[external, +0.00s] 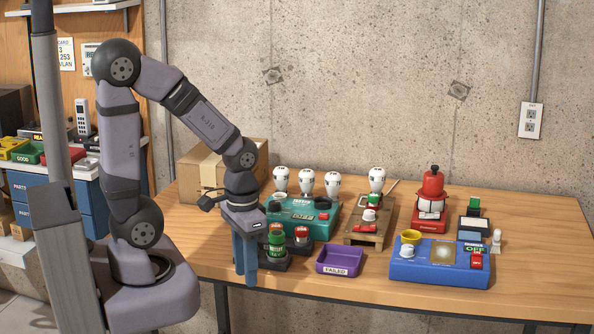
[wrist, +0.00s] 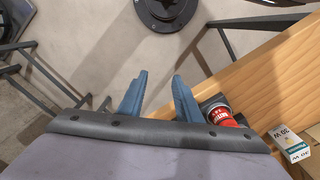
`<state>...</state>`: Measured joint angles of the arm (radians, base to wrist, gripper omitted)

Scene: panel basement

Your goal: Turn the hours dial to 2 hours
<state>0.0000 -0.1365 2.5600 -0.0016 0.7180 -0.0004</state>
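A blue control box (external: 405,270) sits on the right part of the table. On its left side are a yellow round knob (external: 411,237) and a white knob (external: 407,252). A square tan panel, a small display reading OFF (external: 475,248) and a red switch (external: 476,261) are on it too. I cannot make out an hours scale or which knob is the hours dial. My gripper (external: 245,268) points down at the table's left front, well left of the box. In the wrist view its two blue fingers (wrist: 159,80) are apart with nothing between them.
A purple tray (external: 339,262) lies between my gripper and the blue box. A green-labelled container (external: 277,245) stands close right of my gripper. A teal bulb unit (external: 297,217), wooden stand (external: 368,228) and red device (external: 432,200) stand behind. The front right table edge is clear.

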